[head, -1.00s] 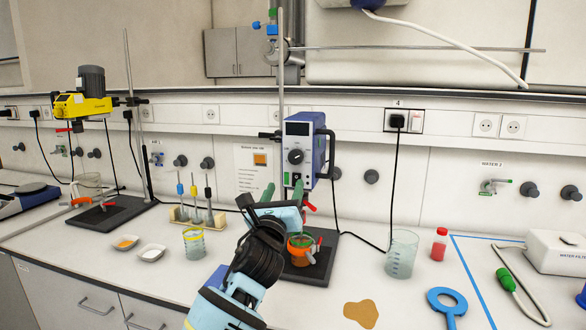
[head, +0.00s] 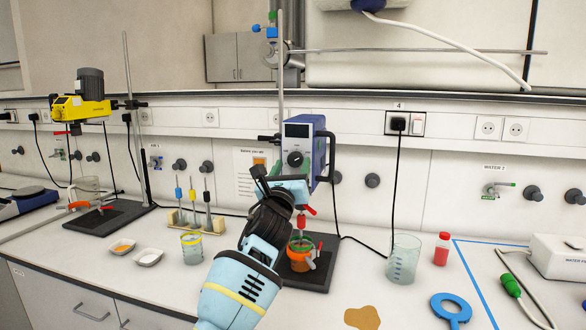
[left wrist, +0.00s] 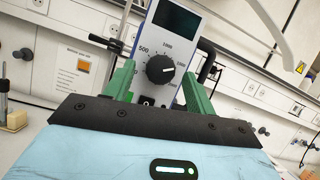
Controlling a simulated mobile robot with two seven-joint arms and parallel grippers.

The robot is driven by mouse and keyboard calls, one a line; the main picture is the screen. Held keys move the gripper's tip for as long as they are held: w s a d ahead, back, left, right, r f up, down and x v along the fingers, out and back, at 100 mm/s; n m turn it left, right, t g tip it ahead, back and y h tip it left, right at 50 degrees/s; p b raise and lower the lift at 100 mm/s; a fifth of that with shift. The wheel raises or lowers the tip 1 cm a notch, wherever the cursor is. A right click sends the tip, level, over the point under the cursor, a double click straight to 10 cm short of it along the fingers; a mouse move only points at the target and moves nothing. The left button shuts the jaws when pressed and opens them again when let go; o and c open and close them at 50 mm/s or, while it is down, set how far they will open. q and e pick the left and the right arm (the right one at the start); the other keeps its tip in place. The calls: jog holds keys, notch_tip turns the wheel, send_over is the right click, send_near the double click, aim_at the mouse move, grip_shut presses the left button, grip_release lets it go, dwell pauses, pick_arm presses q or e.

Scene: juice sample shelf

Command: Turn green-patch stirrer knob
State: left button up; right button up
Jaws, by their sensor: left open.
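The blue-and-white stirrer (head: 304,142) hangs on a tall stand, with a dark display above its round black knob (head: 295,158). In the left wrist view the knob (left wrist: 160,69) faces me, with a pale pointer mark and a printed number scale around it. My left gripper (head: 278,182) is just below and in front of the stirrer. In the left wrist view its green fingers (left wrist: 158,78) are open, one on each side of the knob, with nothing between them; contact cannot be told. My right gripper is out of view.
Below the stirrer stands an orange-banded vessel (head: 301,250) on a dark base. A beaker (head: 403,260) and red bottle (head: 441,249) stand right; a yellow stirrer (head: 82,108) stands far left. A brown spill (head: 362,317) and blue ring (head: 450,308) lie in front.

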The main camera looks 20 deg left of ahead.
pick_arm(q)
jog(key=shift+w+r, duration=0.15)
jog(key=shift+w, duration=0.2)
jog(key=c, duration=1)
jog(key=shift+o, duration=0.2)
jog(key=shift+n, duration=0.3)
